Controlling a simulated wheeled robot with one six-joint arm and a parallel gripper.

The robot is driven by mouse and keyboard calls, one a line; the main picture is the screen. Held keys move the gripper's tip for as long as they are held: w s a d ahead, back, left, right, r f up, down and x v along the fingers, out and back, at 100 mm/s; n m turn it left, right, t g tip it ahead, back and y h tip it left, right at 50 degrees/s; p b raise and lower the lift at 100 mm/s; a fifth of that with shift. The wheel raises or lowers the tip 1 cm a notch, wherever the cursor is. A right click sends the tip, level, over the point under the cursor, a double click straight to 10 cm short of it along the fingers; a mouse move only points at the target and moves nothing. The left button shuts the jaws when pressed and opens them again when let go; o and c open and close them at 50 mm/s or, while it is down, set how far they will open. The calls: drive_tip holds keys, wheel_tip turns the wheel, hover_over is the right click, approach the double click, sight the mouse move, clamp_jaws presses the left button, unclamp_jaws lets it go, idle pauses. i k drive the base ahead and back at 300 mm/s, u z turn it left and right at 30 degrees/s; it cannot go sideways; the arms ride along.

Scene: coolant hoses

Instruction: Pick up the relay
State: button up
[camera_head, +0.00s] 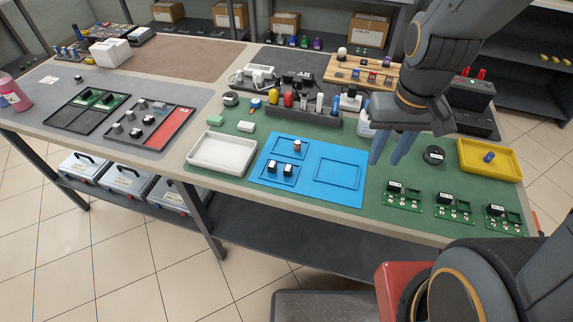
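No part carries a label I can read as relay. Small black blocks with pale tops, possibly relays, sit in the lower-left frame of the blue tray (308,195): a left block (273,167) and a right block (290,171). Green circuit boards at the front right also carry black blocks, such as the left board's block (394,187). My gripper (389,156) points down over the bench, right of the blue tray. Its two blue-grey fingers are apart, with nothing visible between them.
A white tray (222,153) stands left of the blue tray. A rack of bottles and tools (320,121) stands behind.

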sight(272, 166)
drive_tip(key=k, duration=0.65)
drive_tip(key=u, duration=0.7)
drive_tip(key=i, duration=0.5)
